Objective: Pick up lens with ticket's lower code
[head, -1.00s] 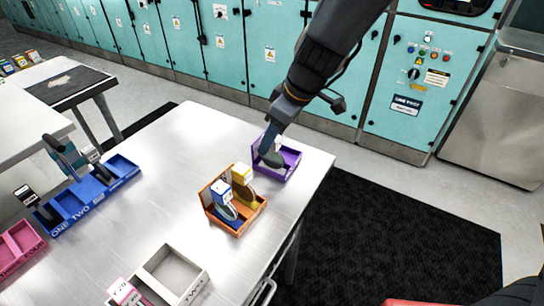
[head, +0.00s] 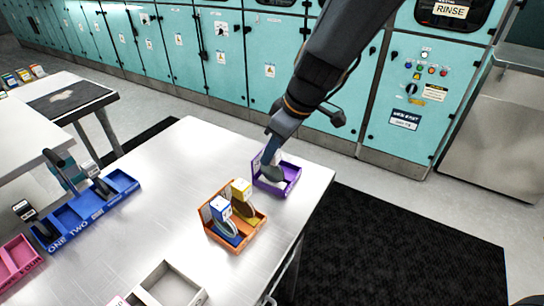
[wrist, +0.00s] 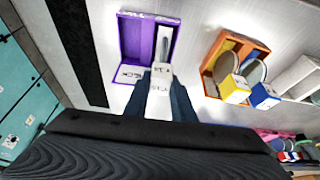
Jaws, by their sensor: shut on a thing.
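My gripper (head: 270,170) reaches down into the purple tray (head: 290,183) near the table's far right corner. In the wrist view its two blue-grey fingers (wrist: 161,92) are shut on the white tab of a lens (wrist: 163,48). The tab carries dark print too small to read. The lens disc stands edge-on inside the purple tray, which also shows there (wrist: 131,40). The fingers mostly hide this lens in the head view. I cannot make out a ticket with a legible code.
An orange tray (head: 229,246) beside it holds a blue-tabbed lens (head: 221,208) and a yellow-tabbed lens (head: 242,190). A grey tray (head: 150,284) lies nearer. A blue tray (head: 90,210) and a pink tray (head: 20,255) are at left. The table's middle is clear.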

